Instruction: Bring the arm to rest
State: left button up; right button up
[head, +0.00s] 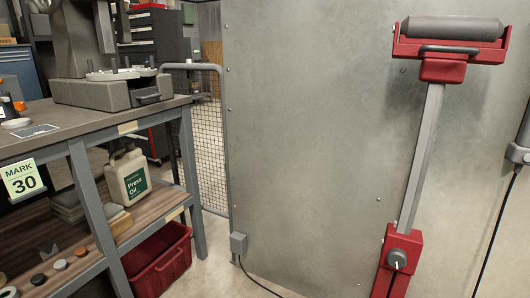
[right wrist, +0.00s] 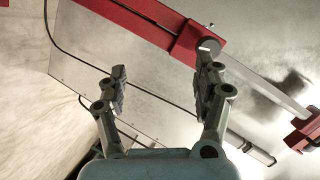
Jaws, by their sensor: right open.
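My right gripper (right wrist: 162,78) shows in the right wrist view with its two fingers spread apart and nothing between them. Beyond the fingers is a red stand (right wrist: 150,12) with a pale post, running diagonally across that view. Neither gripper shows in the head view, and my left gripper is in no frame.
In the head view the roller stand (head: 433,70), red with a grey roller on top, stands before a large grey metal panel (head: 300,150). A workbench (head: 80,118) is at left, with a white oil jug (head: 127,177) on its shelf and a red bin (head: 160,262) below.

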jog(key=s+a+f+n+g+y, duration=0.2)
jog(key=s+f+n+g+y, duration=0.55)
jog(key=s+f, duration=1.3)
jog(key=s+f+n+g+h, duration=0.1)
jog(key=s+n, duration=0.3)
jog(key=s, duration=0.7)
jog(key=s+d+f+n+g+h, duration=0.1)
jog(key=s+f+n+g+h, duration=0.1)
jog(key=s, duration=0.8)
jog(key=f+n+g, duration=0.1)
jog(key=n+g, duration=0.1)
jog(key=n, duration=0.1)
jog(key=shift+s+d, duration=0.25)
jog(key=shift+s, duration=0.1)
jog(key=shift+w+n+h, duration=0.1)
jog(key=shift+n+h, duration=0.15)
